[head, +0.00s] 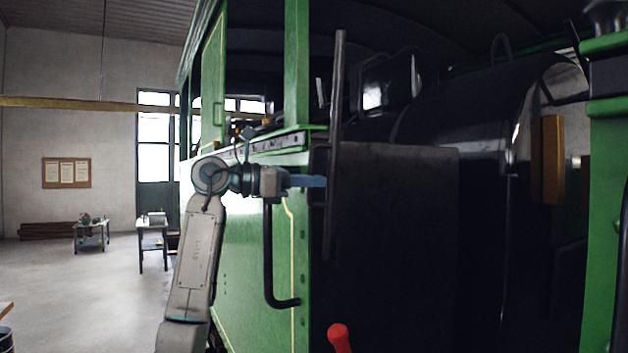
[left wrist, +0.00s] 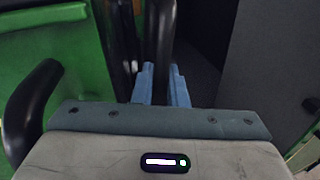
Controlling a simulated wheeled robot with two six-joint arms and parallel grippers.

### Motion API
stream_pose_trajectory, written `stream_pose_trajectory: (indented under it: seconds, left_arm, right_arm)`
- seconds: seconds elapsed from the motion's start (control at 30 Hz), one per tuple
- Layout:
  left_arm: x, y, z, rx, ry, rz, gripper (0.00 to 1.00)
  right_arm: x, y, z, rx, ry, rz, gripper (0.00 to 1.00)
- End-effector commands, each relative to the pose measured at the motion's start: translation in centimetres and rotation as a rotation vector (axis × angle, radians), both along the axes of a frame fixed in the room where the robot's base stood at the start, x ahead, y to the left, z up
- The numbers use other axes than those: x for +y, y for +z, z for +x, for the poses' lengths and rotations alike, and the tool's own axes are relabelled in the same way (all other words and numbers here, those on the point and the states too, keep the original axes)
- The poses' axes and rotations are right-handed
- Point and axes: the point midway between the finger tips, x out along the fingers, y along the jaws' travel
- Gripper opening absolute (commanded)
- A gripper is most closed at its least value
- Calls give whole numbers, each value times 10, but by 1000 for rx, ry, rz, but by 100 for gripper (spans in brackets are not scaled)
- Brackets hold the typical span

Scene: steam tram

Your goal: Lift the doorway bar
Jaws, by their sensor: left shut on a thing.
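The doorway bar (head: 337,95) is a long dark bar standing nearly upright, slightly tilted, at the edge of the green tram's doorway. My left gripper (head: 316,182) reaches it from the left, at about the middle of its length. In the left wrist view the blue fingers (left wrist: 165,86) are closed around the dark bar (left wrist: 160,35), which runs up and away between them. The exact finger contact is partly hidden. My right gripper is not in view.
A black curved handrail (head: 269,260) is fixed to the green side panel (head: 245,240) below my left gripper. A red knob (head: 339,337) stands low in front. A dark panel (head: 395,235) is right of the bar. Small tables (head: 153,222) stand far left on open floor.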

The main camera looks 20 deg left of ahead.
Motion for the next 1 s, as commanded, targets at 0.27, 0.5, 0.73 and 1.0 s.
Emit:
stream_pose_trajectory:
  seconds: [0.27,0.5,0.73,1.0]
  left_arm:
    - [2,0,1,7,0,-9,0]
    - [1,-1,1,7,-1,-7,20]
    - [1,-1,1,7,-1,-7,29]
    - [15,-3,-10,5,2,-5,29]
  right_arm:
    - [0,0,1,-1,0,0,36]
    - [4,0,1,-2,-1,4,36]
    - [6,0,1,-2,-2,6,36]
    - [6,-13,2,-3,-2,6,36]
